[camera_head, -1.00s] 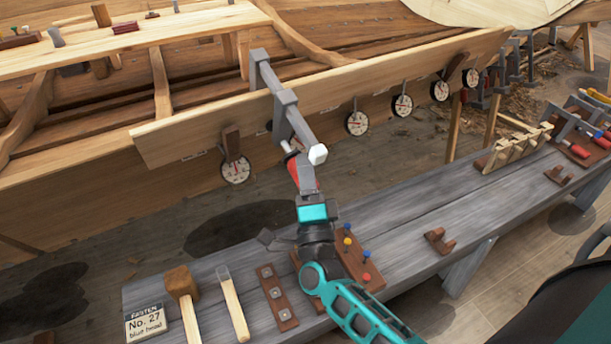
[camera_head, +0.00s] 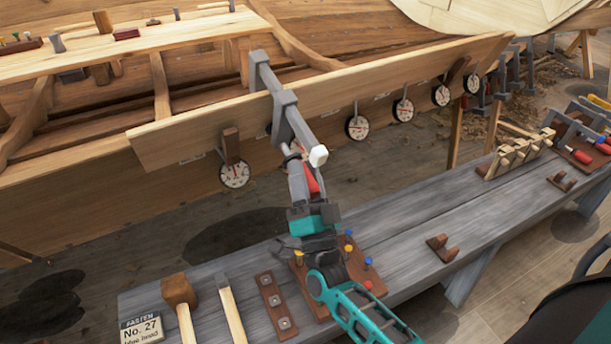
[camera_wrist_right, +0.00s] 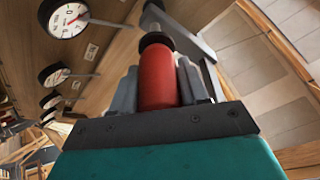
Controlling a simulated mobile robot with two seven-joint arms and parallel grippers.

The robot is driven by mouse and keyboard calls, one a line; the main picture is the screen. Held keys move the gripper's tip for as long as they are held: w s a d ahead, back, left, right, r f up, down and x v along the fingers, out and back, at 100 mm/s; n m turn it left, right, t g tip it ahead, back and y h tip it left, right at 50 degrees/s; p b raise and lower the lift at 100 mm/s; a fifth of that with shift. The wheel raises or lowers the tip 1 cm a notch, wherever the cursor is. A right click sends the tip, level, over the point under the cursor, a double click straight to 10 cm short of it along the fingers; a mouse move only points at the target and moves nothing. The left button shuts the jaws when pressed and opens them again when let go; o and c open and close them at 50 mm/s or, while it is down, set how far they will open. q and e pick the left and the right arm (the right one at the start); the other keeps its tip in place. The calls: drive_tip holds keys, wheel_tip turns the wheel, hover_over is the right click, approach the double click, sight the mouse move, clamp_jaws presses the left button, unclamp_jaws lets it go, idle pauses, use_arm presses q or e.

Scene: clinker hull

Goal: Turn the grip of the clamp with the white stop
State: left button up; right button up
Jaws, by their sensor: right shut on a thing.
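The clamp with the white stop (camera_head: 318,155) sits over the top edge of the long plank, its grey bar (camera_head: 287,105) slanting out toward me. Its red grip (camera_head: 312,180) hangs below the bar. My right gripper (camera_head: 304,180) is shut on this grip from below. In the right wrist view the red grip (camera_wrist_right: 158,75) stands between the two grey fingers, with a dark collar and screw at its far end. The fingers partly hide the grip in the head view. My left gripper is not in view.
Round dials (camera_head: 235,173) hang along the plank (camera_head: 400,80). Below, the grey bench (camera_head: 400,225) holds a mallet (camera_head: 180,292), a chisel, a peg board (camera_head: 367,284) under my right arm, a small wooden cradle (camera_head: 441,247) and more clamps (camera_head: 585,140) at the right.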

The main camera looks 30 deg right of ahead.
drive_tip(key=shift+r, duration=0.1)
idle(0.3)
drive_tip(key=o, duration=1)
drive_tip(key=shift+c, duration=0.2)
drive_tip(key=b+v, duration=0.1)
drive_tip(key=v, duration=1.2)
drive_tip(key=shift+b, duration=0.35)
drive_tip(key=shift+w, duration=0.1)
